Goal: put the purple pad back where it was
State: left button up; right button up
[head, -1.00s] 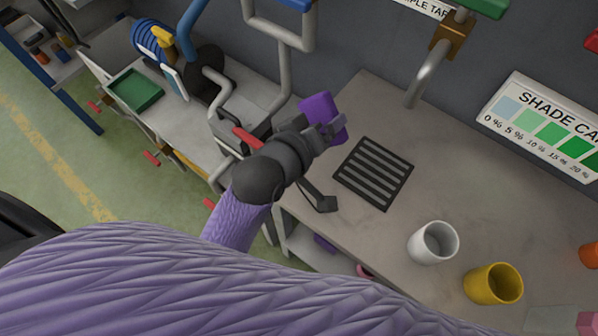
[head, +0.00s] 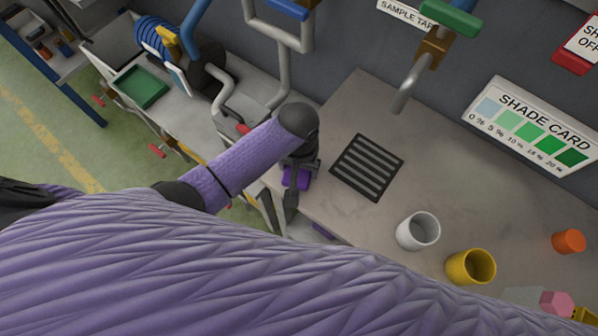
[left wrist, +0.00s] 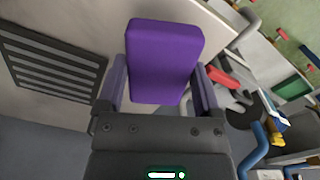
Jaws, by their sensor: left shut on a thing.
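The purple pad (head: 297,180) is in my left gripper (head: 299,170), near the left edge of the worktop in the head view. The left wrist view shows the purple pad (left wrist: 163,60) upright between the two fingers of the left gripper (left wrist: 162,88), one finger at each side. In the head view my wrist and gripper hide part of the pad. Whether the pad touches the worktop cannot be told. My right gripper is not in view.
A black slotted grate (head: 367,167) lies on the grey worktop (head: 440,160), with a white cup (head: 418,231) and a yellow cup (head: 470,267) to its right. A purple thing (head: 323,231) shows below the worktop edge. Grey pipework (head: 285,75) stands at the back left.

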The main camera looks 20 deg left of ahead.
aim_at(299, 174)
pick_arm(q)
notch_tip(299, 174, down, 3)
jog(key=shift+f+b, duration=0.1)
jog(key=shift+b, duration=0.3)
jog(key=shift+c, duration=0.5)
jog(key=o, duration=0.9)
jog(key=shift+o, duration=0.3)
jog(key=shift+r, duration=0.3)
notch_tip(299, 174, up, 11)
jog(key=p, duration=0.5)
jog(key=shift+r, duration=0.4)
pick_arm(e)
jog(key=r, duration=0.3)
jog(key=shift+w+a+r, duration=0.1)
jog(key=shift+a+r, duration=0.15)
